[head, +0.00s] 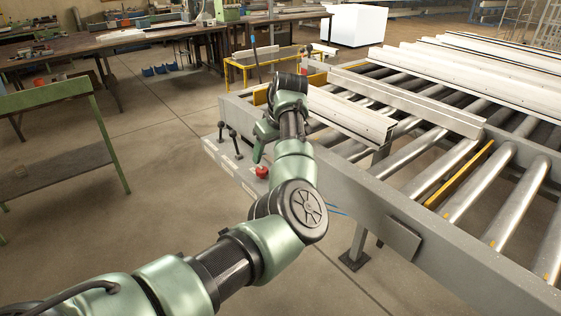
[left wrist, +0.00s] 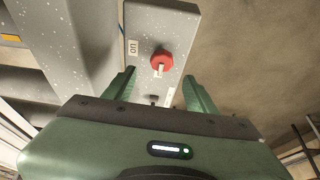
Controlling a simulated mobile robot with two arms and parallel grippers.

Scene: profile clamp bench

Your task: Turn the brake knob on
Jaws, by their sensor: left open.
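The red brake knob (head: 261,172) sits on a grey panel (head: 222,155) on the near side of the roller bench. In the left wrist view the knob (left wrist: 161,60) has a pale mark on it, and a white label (left wrist: 133,47) with dark letters, upside down, lies left of it. My left gripper (head: 262,140) is over the panel, close to the knob. Its green fingers (left wrist: 160,92) are open and apart, with the knob showing beyond the gap between them. They do not appear to touch it. My right gripper is not in view.
Two dark levers (head: 229,138) stand on the panel left of the knob. The roller bench (head: 440,240) with pale profiles (head: 350,118) fills the right. A green stand (head: 60,155) is at the left. Open floor (head: 150,180) lies between.

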